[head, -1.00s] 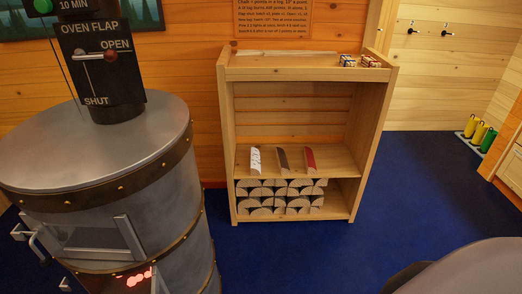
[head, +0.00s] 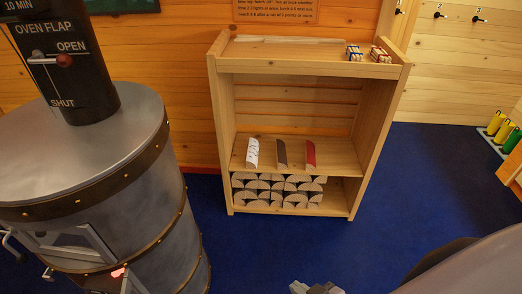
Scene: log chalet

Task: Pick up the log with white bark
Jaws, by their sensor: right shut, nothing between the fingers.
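The log with white bark (head: 252,153) lies on the middle shelf of the wooden rack, at the left of a row of three. A dark-barked log (head: 282,153) and a red-barked log (head: 310,154) lie to its right. My right gripper (head: 317,288) shows only in part at the bottom edge, shut and empty, well short of the rack and apart from the logs. My left gripper is not in view.
The wooden rack (head: 228,135) stands against the wall, its lower bay stacked with several split logs (head: 277,191). Small boxes (head: 355,53) sit on its top. A round metal stove (head: 90,150) stands close at left. Blue floor (head: 260,245) before the rack is clear.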

